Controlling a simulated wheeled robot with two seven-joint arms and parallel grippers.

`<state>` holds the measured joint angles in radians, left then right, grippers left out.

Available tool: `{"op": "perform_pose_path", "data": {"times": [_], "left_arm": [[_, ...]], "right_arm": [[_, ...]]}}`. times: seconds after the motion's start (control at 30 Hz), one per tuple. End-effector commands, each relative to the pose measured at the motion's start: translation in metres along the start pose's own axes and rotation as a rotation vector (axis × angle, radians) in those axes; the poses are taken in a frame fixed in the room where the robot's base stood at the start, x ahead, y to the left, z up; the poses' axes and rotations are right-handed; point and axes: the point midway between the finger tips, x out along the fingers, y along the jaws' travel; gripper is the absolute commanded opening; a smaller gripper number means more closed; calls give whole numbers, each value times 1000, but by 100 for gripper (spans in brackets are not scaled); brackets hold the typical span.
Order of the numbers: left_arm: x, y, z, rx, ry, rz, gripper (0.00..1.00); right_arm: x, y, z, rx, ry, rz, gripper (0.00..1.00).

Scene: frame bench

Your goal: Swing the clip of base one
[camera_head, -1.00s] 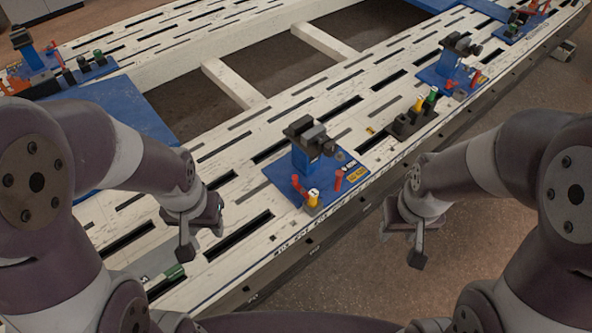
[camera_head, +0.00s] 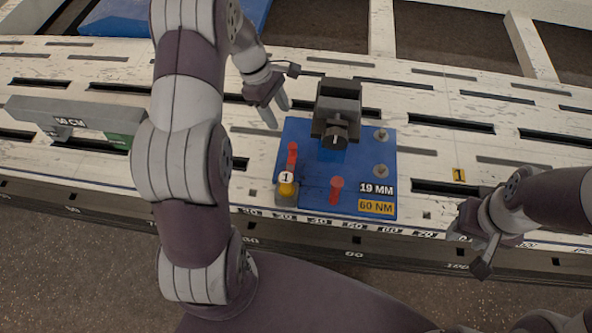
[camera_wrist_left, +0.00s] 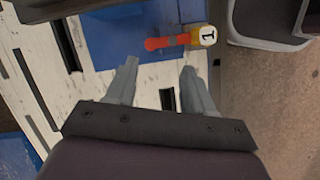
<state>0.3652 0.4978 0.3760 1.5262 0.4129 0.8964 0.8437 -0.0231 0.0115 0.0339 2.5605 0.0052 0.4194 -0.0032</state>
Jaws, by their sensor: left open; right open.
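Base one is a blue plate (camera_head: 355,199) on the slotted white bench, with a dark grey clamp block (camera_head: 338,100) standing on it. A yellow piece with a round "1" tag (camera_head: 286,186) sits at its front left corner. In the left wrist view, a red bar (camera_wrist_left: 168,42) ends at the yellow "1" piece (camera_wrist_left: 203,36). My left gripper (camera_head: 275,108) is open and empty, just left of the clamp block above the bench. My right gripper (camera_head: 476,250) is open and empty beyond the bench's front edge at right.
A grey bar marked "50 CM" (camera_head: 70,122) with a green end lies on the bench at left. Two bolt heads (camera_head: 380,135) sit on the plate's right side. Open gaps lie behind the bench.

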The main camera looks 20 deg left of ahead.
Motion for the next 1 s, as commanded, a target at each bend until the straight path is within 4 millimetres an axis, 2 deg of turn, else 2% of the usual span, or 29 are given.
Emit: {"op": "perform_pose_path", "data": {"times": [0.03, 0.13, 0.27, 0.5, 0.6, 0.8, 1.0], "left_arm": [[27, 5, -18, -67, -21, 11, 53], [38, 11, -29, -153, -50, 21, 53], [55, 13, -30, -176, -59, 20, 53], [118, 14, -27, -172, -57, 20, 53], [137, 15, -25, -170, -55, 21, 53], [157, 16, -23, -170, -55, 23, 53], [158, 17, -22, -169, -54, 23, 53]], "right_arm": [[27, 0, 3, 0, 1, 0, 43], [35, 0, 4, 0, 2, 0, 43], [41, 0, 4, 0, 3, 0, 43], [68, 0, 7, 0, 2, 0, 43], [76, 0, 8, 0, 2, 0, 43], [83, 0, 9, 0, 2, 0, 43], [82, 0, 9, 0, 2, 0, 43]]}}
